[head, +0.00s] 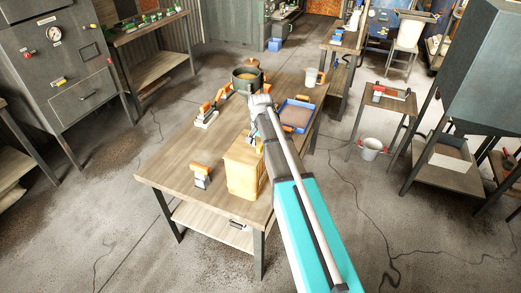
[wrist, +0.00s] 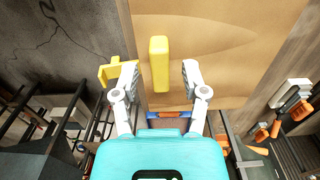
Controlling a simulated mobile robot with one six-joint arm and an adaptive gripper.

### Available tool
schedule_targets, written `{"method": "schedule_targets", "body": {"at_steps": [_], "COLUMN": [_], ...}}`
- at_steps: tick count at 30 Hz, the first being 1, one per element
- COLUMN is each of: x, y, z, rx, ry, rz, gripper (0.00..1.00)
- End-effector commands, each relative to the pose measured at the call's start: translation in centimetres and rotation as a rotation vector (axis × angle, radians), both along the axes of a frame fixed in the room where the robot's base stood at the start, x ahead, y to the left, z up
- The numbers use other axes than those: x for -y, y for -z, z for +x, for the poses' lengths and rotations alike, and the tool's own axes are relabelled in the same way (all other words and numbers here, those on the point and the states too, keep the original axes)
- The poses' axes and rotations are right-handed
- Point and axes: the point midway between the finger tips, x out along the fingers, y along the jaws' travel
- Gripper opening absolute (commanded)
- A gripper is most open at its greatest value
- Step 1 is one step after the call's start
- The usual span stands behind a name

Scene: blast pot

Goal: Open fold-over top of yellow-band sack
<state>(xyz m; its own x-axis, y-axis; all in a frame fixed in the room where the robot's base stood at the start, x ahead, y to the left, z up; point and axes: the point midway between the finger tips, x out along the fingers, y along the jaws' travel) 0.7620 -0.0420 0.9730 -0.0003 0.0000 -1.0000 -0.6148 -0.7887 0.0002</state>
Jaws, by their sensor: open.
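A tan, upright, box-shaped sack (head: 241,172) stands on the wooden table in the head view, partly hidden by my arm. In the wrist view a broad tan surface (wrist: 235,70), apparently the sack, fills the upper middle. A short yellow bar (wrist: 159,63) stands out against it. My gripper (wrist: 172,72) is open, with one finger on each side of the bar's lower part. Clear gaps show beside the bar, and no contact is visible. In the head view my gripper is hard to make out near the sack's top. A yellow band is not clearly visible.
The table (head: 170,165) also holds a dark pot (head: 247,80), a blue tray (head: 297,115), a mug (head: 312,77) and orange-and-white tools (head: 202,176). The table's front left is clear.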

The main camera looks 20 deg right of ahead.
Motion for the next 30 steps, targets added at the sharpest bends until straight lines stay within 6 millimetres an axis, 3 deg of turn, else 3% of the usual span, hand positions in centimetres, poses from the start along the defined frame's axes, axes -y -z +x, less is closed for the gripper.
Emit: {"method": "schedule_targets", "body": {"at_steps": [17, 26, 30], "x": [0.00, 0.00, 0.01], "y": [0.79, 0.79, 0.80], "z": [0.00, 0.00, -0.01], "rx": [0.000, 0.000, 0.000], "ry": [0.000, 0.000, 0.000], "rz": [0.000, 0.000, 0.000], "gripper": [0.57, 0.01, 0.00]}}
